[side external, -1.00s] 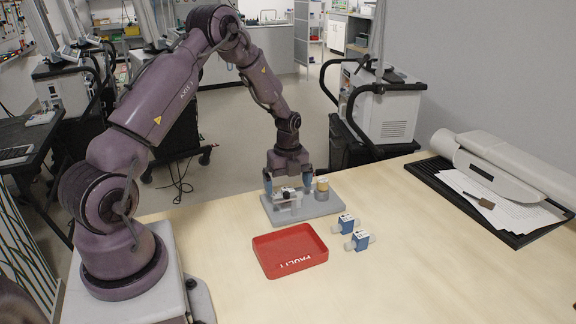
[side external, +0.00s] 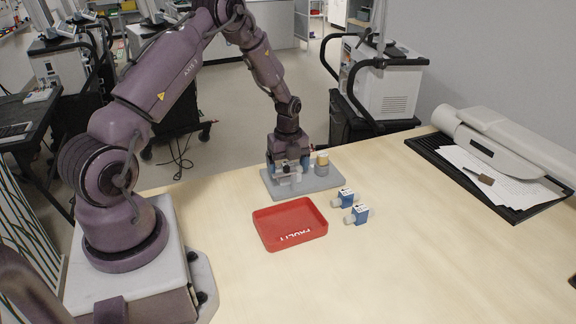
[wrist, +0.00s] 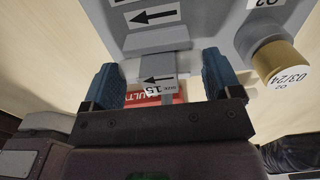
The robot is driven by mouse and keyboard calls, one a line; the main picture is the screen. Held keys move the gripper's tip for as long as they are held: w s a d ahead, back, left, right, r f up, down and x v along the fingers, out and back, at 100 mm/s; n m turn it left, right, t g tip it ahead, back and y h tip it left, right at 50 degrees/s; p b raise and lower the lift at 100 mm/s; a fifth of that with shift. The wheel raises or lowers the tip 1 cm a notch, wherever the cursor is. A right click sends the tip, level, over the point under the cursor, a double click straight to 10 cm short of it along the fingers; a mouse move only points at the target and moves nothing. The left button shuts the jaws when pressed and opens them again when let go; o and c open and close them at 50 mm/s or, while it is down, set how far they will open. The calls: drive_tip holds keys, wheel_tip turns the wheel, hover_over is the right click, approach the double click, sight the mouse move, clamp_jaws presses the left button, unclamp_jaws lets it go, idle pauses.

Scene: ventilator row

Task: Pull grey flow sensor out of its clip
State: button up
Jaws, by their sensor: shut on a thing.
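The grey flow sensor (wrist: 158,70) lies between my blue fingertips in the wrist view, with a label bearing an arrow and digits on it. My gripper (wrist: 162,82) is shut on it, one finger at each side. In the side view my gripper (side external: 288,168) is low over the grey base plate (side external: 325,185), and its fingers largely hide the sensor and its clip. I cannot tell whether the sensor is still seated in the clip.
A cylinder with a tan cap (side external: 322,158) stands on the plate close to the right of my gripper. A red tray (side external: 290,224) marked as faulty lies in front. Two blue-and-white sensors (side external: 344,198) (side external: 360,215) lie to the right.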

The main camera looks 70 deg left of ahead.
drive_tip(key=shift+r, duration=0.1)
drive_tip(key=shift+r, duration=1.95)
drive_tip(key=shift+r, duration=0.1)
